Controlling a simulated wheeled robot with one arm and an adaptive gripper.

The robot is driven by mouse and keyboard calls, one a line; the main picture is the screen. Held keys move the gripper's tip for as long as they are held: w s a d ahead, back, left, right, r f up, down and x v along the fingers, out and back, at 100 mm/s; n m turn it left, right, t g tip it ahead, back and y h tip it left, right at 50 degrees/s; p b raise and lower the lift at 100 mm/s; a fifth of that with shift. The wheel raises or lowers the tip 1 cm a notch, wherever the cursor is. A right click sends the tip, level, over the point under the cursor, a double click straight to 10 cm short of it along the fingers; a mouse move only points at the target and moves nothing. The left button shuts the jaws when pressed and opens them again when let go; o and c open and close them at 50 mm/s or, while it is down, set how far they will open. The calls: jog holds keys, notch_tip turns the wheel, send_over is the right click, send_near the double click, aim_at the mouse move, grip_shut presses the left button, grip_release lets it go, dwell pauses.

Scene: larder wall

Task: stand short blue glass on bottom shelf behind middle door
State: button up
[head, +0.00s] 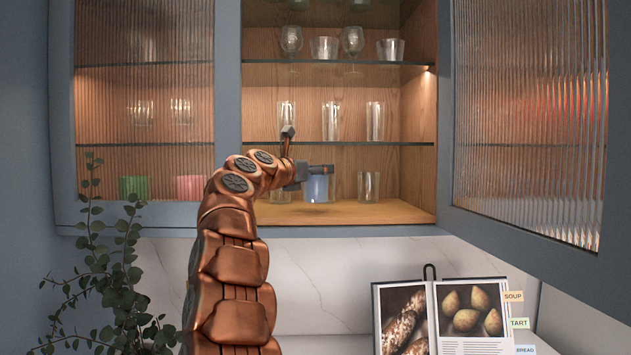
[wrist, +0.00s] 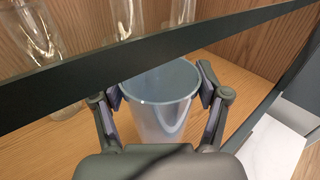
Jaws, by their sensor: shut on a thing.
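The short blue glass (head: 319,190) is upright inside the open cabinet bay, over the bottom shelf (head: 385,212). It also shows in the wrist view (wrist: 160,112), seen from above with its rim open. My gripper (head: 304,152) is shut on it, one finger on each side of its wall. A shadow lies under the glass in the head view, and its base looks slightly above the shelf. The wrist view hides the base. The ribbed glass door (head: 528,120) of this bay stands swung open to the right.
A clear glass (head: 368,186) stands just right of the blue one. Tall glasses (head: 331,121) line the middle shelf above, whose front edge (wrist: 150,70) crosses close by my gripper. The left door (head: 144,100) is shut. A plant (head: 112,260) and cookbook (head: 440,318) are below.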

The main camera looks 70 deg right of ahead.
jog(key=shift+f+b, duration=0.3)
jog(key=shift+f, duration=1)
jog(key=shift+f, duration=0.2)
jog(key=o, duration=1.4)
jog(key=shift+c, duration=0.2)
jog(key=shift+r, duration=0.15)
jog(key=shift+w+a, duration=0.1)
jog(key=shift+a, duration=0.1)
jog(key=b+v, duration=0.4)
jog(key=v, duration=0.7)
jog(key=shift+a+b, duration=0.3)
